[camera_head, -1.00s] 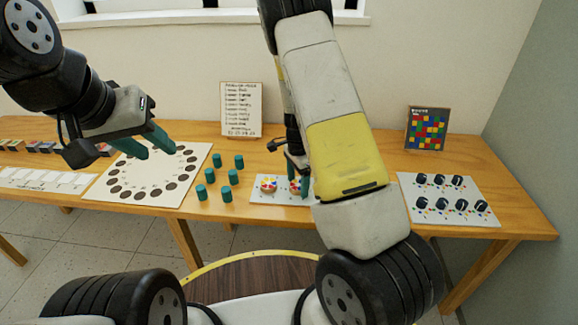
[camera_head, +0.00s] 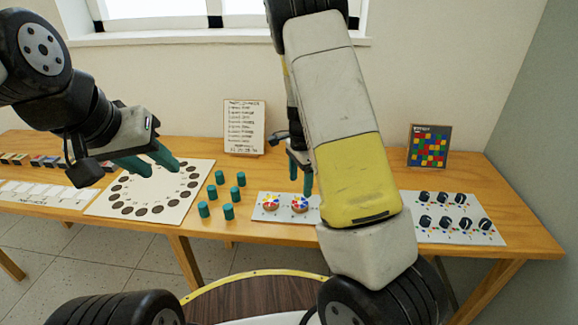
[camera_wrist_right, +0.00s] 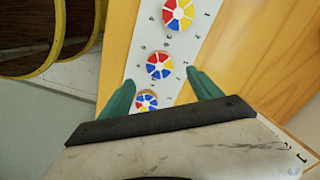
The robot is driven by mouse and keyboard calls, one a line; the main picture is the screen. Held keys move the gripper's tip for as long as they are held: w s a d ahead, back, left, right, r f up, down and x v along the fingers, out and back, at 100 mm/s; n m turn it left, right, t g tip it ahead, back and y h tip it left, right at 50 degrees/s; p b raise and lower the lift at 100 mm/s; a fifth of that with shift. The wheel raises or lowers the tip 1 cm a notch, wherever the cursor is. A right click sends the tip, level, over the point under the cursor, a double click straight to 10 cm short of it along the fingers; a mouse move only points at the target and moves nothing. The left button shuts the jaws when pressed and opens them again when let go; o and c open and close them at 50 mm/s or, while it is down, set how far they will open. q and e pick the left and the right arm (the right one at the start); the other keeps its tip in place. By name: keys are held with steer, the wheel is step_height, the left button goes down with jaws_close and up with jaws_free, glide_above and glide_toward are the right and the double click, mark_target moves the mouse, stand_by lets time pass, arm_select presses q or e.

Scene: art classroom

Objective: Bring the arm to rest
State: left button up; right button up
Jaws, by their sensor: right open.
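My left gripper (camera_head: 148,160) is over the white board with a ring of dark discs; its two teal fingers are apart, with nothing seen between them. My right gripper (camera_head: 300,178) is above the small white board with colour wheels (camera_head: 258,213), partly hidden behind my right arm. In the right wrist view its teal fingers (camera_wrist_right: 161,95) are spread and empty. Three red, blue, yellow and white wheels show there, the lowest one (camera_wrist_right: 147,103) between the fingers in the picture and below them.
The wooden table (camera_head: 480,190) runs along the wall. The ring board (camera_head: 190,172), several teal cylinders (camera_head: 228,212), and a board with dark knobs (camera_head: 490,238) lie on it. A text sign (camera_head: 244,127) and a coloured grid picture (camera_head: 429,146) stand at the back.

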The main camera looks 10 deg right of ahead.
steer(key=s+a+r+n+t+y, duration=0.15)
steer(key=s+r+n, duration=0.3)
steer(key=r, duration=0.45)
steer(key=s+a+r+n+t+y, duration=0.1)
steer(key=s+r+n+y, duration=0.15)
steer(key=s+r, duration=0.45)
steer(key=s+r+n+t+h, duration=0.1)
steer(key=s+r+n+t, duration=0.3)
steer(key=s+r+n, duration=0.4)
steer(key=s+r, duration=0.3)
steer(key=s, duration=0.2)
steer(key=shift+d+h, duration=0.15)
steer(key=shift+h, duration=0.25)
